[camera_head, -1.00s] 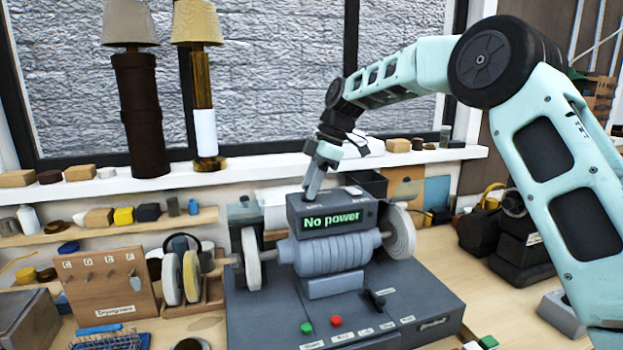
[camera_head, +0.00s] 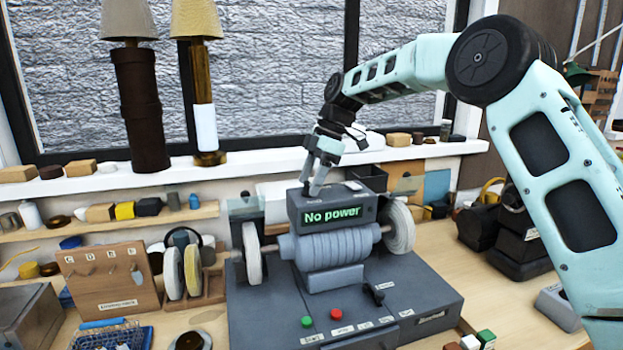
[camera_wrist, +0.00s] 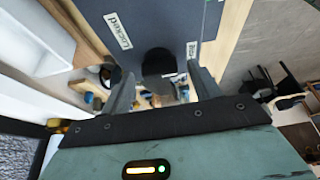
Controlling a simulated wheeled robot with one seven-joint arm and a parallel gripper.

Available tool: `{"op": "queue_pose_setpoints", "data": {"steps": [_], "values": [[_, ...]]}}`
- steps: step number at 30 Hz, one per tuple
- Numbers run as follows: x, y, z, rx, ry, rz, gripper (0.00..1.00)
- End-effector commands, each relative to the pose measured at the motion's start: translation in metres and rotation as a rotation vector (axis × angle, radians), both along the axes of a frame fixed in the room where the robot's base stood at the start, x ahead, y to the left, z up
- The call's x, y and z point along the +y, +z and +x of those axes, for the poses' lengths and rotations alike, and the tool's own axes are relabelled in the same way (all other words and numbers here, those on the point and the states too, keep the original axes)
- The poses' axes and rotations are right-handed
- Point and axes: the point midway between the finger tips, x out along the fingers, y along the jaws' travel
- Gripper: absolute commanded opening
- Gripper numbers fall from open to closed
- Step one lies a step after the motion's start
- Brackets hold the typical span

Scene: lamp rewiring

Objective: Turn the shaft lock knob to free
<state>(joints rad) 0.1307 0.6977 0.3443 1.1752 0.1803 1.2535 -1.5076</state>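The dark round shaft lock knob (camera_wrist: 157,62) shows in the wrist view on a grey panel, with a "Locked" label (camera_wrist: 118,31) to its left. A second small label (camera_wrist: 191,50) at its right is too foreshortened to read surely. My gripper (camera_wrist: 160,72) is open, one finger on each side of the knob with gaps showing; I see no contact. In the head view, my gripper (camera_head: 314,188) points down at the top rear of the grey machine's display box (camera_head: 332,212), which reads "No power". The knob cannot be made out there.
White polishing wheels (camera_head: 252,253) flank the motor body. The machine base (camera_head: 250,325) carries a green button (camera_head: 307,321), a red button (camera_head: 336,314) and a black lever (camera_head: 375,293). A white shelf (camera_head: 230,172) and the window stand close behind my gripper. Bench space is open at right.

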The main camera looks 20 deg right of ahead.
Motion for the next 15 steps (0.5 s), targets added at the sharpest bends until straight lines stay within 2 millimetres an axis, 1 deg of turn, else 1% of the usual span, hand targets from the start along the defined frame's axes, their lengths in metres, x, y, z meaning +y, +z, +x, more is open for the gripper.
{"op": "queue_pose_setpoints", "data": {"steps": [5, 8, 11, 15], "values": [[0.000, 0.000, 0.000, 0.001, -0.001, 0.000, 0.62], [-0.003, 0.005, 0.000, 0.000, -0.001, 0.000, 0.62], [-0.008, 0.017, 0.001, -0.001, -0.002, 0.000, 0.62], [-0.020, 0.045, 0.001, -0.004, -0.002, 0.001, 0.62]]}}
